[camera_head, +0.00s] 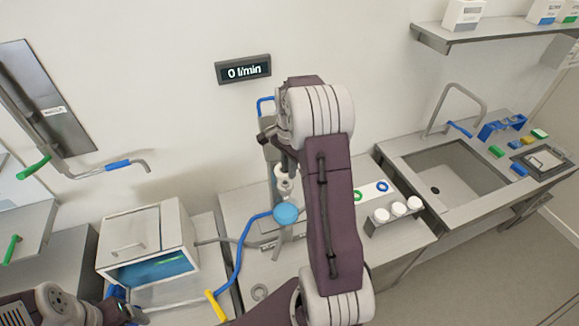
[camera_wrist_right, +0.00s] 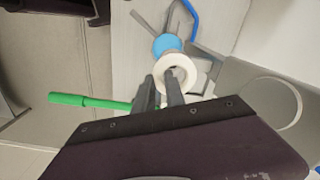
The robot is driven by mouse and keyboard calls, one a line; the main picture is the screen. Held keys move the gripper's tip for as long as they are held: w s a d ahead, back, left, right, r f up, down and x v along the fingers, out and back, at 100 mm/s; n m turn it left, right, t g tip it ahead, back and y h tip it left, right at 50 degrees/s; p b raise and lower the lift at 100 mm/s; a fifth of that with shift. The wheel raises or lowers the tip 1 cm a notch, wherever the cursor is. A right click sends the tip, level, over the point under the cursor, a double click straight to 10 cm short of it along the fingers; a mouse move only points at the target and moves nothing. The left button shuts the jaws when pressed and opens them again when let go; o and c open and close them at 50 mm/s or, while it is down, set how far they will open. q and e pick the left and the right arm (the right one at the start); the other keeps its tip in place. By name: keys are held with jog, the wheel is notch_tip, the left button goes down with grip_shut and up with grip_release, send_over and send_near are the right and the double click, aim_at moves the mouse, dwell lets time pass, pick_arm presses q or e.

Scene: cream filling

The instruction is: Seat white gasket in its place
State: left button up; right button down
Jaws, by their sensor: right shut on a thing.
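The white gasket (camera_wrist_right: 192,64) is a pale ring at the fingertips of my right gripper (camera_wrist_right: 162,92) in the wrist view. My right gripper is shut on it. In the head view my right gripper (camera_head: 286,163) is at the filling machine, above a light blue disc (camera_head: 286,214), and a small white piece (camera_head: 284,181) shows just below it. The light blue disc (camera_wrist_right: 166,43) lies just beyond the gasket in the wrist view. Whether the gasket touches the machine is unclear. My left gripper (camera_head: 128,312) is low at the left; its fingers are not clear.
Green (camera_head: 357,196) and blue (camera_head: 383,187) rings lie on a white mat right of my arm. White-lidded jars (camera_head: 398,208) stand in a rack before them. An open steel box (camera_head: 150,235) stands left; a sink (camera_head: 450,180) is right.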

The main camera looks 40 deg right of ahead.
jog(key=shift+s+a+f, duration=0.1)
jog(key=shift+s+a, duration=0.1)
jog(key=shift+s, duration=0.1)
jog(key=shift+f+b, duration=0.25)
jog(key=shift+b, duration=0.1)
jog(key=w+f, duration=0.1)
jog(key=d+f+b, duration=0.1)
jog(key=shift+w+d+f+b, duration=0.2)
jog(key=shift+w+f+b, duration=0.1)
jog(key=shift+w+f, duration=0.05)
jog(key=shift+f+b, duration=0.3)
jog(key=shift+s+a+f+b, duration=0.45)
jog(key=shift+s+b, duration=0.1)
jog(key=shift+b, duration=0.1)
jog(key=shift+r, duration=0.15)
jog(key=shift+w+d+f+p, duration=0.3)
jog(key=shift+w+d+p, duration=0.1)
jog(key=shift+w, duration=0.1)
pick_arm(q)
jog(key=f, duration=0.3)
jog(key=shift+w+d+f, duration=0.25)
jog(key=shift+w+f, duration=0.05)
jog(key=shift+f, duration=0.1)
jog(key=shift+s+a, duration=0.15)
pick_arm(e)
jog(key=shift+s+a+r, duration=0.1)
jog(key=shift+s+a, duration=0.05)
jog(key=shift+s, duration=0.05)
